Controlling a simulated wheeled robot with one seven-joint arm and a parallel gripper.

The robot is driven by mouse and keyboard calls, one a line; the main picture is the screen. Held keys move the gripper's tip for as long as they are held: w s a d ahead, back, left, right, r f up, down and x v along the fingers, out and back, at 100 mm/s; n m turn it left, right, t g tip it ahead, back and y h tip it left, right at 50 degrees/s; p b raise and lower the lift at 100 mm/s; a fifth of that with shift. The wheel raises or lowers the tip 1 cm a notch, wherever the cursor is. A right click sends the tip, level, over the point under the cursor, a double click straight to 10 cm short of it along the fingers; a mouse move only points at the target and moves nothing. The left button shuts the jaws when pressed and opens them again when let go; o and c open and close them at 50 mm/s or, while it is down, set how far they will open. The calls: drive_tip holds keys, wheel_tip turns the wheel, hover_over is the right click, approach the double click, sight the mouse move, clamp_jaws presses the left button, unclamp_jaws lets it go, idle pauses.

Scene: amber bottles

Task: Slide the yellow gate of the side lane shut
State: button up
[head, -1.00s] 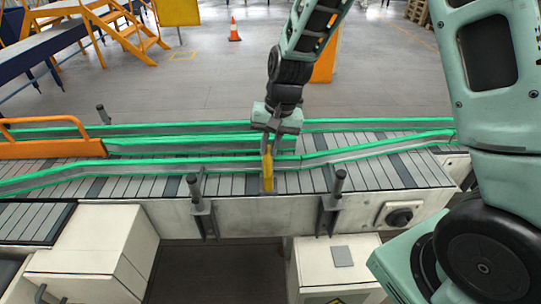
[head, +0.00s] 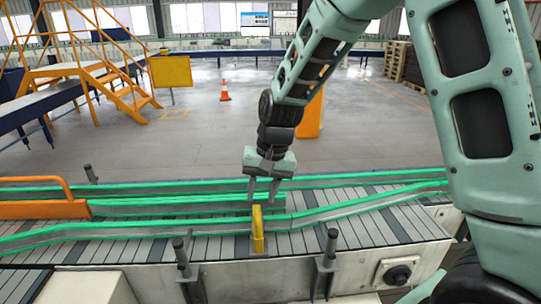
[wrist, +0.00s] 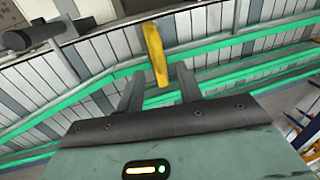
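The yellow gate (head: 257,229) is a narrow upright plate at the front green rail of the conveyor, where that rail bends. In the wrist view the yellow gate (wrist: 155,54) shows beyond and between my fingertips. My gripper (head: 264,196) is above and slightly behind the gate. Its two fingers are spread with a gap between them, and nothing is held. In the wrist view my gripper (wrist: 160,85) also looks empty, apart from the gate. The gate's lower end and track are not clear.
An orange barred part (head: 45,208) sits at left. Open floor lies behind.

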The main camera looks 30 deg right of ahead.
wheel_tip(320, 180, up, 13)
drive_tip(key=s+d+b, duration=0.1)
drive_tip(key=d+b, duration=0.1)
drive_tip(key=shift+d, duration=0.25)
